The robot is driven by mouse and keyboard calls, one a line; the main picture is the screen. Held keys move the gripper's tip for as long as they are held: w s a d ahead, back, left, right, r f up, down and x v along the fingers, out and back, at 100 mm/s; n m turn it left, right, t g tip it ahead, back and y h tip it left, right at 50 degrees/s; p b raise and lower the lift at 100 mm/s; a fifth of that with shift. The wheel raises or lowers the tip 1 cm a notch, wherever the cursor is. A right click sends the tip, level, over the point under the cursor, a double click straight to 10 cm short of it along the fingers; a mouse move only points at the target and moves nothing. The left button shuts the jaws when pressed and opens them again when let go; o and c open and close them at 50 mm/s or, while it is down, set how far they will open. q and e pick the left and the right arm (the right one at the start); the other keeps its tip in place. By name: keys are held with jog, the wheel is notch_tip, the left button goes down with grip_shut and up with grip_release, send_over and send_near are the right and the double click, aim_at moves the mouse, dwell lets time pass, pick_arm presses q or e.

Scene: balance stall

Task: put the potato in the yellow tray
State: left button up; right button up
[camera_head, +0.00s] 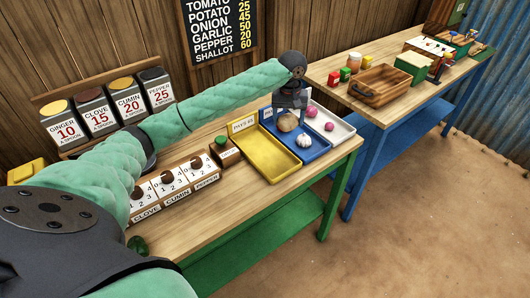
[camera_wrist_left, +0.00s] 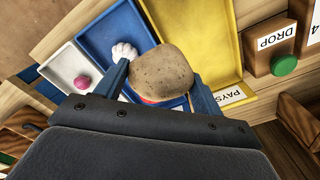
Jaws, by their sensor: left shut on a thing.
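The potato (camera_head: 288,122) is brown and round. My left gripper (camera_head: 289,106) is shut on it from above, over the blue tray (camera_head: 314,152). In the left wrist view the potato (camera_wrist_left: 163,74) sits between the two fingers and hides part of the blue tray (camera_wrist_left: 98,38). I cannot tell whether it touches the tray. The yellow tray (camera_head: 265,158) lies directly left of the blue one and is empty; in the left wrist view it is on the right (camera_wrist_left: 208,38). My right gripper is not in view.
A white garlic bulb (camera_head: 303,140) lies in the blue tray. The white tray (camera_head: 340,132) beyond holds pink shallots (camera_head: 329,126). Left of the yellow tray stand a box with a green button (camera_head: 221,140) and a row of labelled counter boxes (camera_head: 175,190). A second table (camera_head: 400,105) stands behind.

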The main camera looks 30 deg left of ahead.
pick_arm(q)
jog(key=shift+a+f+m, duration=0.15)
jog(key=shift+a+m, duration=0.15)
jog(key=shift+a, duration=0.05)
jog(key=a, duration=0.1)
jog(key=a+f+p, duration=0.1)
jog(key=shift+s+a+f, duration=0.2)
jog(key=shift+s+a, duration=0.15)
jog(key=p, duration=0.4)
send_over(255, 144)
notch_tip(255, 144, down, 5)
jog(key=shift+f, duration=0.2)
jog(key=shift+d+f, duration=0.15)
jog(key=shift+f, duration=0.3)
jog(key=shift+f+p, duration=0.8)
jog(key=shift+f, duration=0.75)
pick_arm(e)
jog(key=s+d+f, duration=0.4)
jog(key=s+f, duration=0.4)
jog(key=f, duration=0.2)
pick_arm(q)
jog(key=shift+f, duration=0.1)
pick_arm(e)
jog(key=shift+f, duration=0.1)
